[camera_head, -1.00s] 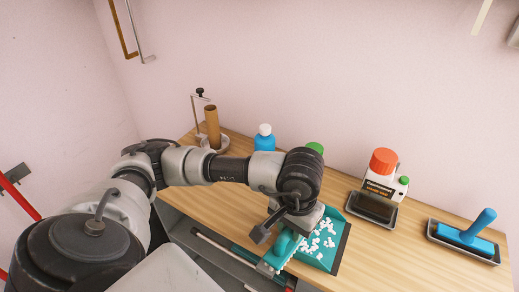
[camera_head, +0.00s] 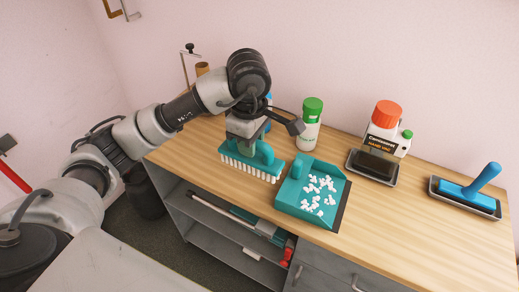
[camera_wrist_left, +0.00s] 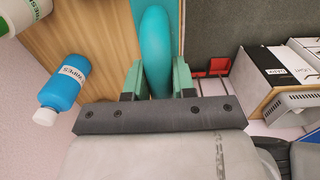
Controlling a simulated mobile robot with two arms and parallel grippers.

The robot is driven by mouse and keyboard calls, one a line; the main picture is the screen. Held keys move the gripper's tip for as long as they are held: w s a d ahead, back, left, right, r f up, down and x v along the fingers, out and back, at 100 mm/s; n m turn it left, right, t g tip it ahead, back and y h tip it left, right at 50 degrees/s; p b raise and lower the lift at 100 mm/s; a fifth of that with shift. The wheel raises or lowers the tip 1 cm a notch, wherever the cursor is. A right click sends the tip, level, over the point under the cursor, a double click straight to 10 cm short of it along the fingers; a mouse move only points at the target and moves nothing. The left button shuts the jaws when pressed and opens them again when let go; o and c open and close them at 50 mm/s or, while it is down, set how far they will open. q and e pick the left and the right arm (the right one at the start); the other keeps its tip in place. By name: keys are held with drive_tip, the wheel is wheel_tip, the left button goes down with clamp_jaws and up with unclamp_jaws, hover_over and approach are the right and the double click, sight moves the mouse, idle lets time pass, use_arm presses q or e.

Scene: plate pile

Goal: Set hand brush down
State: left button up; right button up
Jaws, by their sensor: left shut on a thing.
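The teal hand brush (camera_head: 245,162) with white bristles is in my left gripper (camera_head: 257,139), near the front edge of the tabletop. Its bristles point down; I cannot tell whether they touch the wood. In the left wrist view, the gripper's green fingers (camera_wrist_left: 158,80) are shut on both sides of the rounded teal brush handle (camera_wrist_left: 156,40). The teal dustpan (camera_head: 288,205), holding many white bits (camera_head: 319,192), lies on the table just right of the brush. My right gripper is not in view.
A green-capped bottle (camera_head: 311,125) stands behind the dustpan. A white container with a red cap (camera_head: 387,125), a dark tray (camera_head: 373,166) and a blue-handled tool (camera_head: 470,186) are to the right. A blue wipes bottle (camera_wrist_left: 65,85) shows in the wrist view. Open shelves (camera_head: 210,225) lie below.

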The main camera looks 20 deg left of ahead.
use_arm(q)
drive_tip(key=w+a+f+p, duration=0.1)
drive_tip(key=w+a+f, duration=0.1)
drive_tip(key=a+f, duration=0.1)
drive_tip(key=w+a+f+p, duration=0.1)
drive_tip(key=w+a+f, duration=0.1)
drive_tip(key=a+f, duration=0.1)
drive_tip(key=w+a+f+p, duration=0.1)
drive_tip(key=w+a+f, duration=0.1)
drive_tip(key=a+f, duration=0.1)
drive_tip(key=shift+w+f+p, duration=0.3)
drive_tip(key=shift+f+p, duration=0.05)
drive_tip(key=shift+f, duration=0.5)
drive_tip(key=shift+f, duration=0.2)
drive_tip(key=o, duration=0.8)
drive_tip(key=shift+o, duration=0.2)
drive_tip(key=shift+r, duration=0.15)
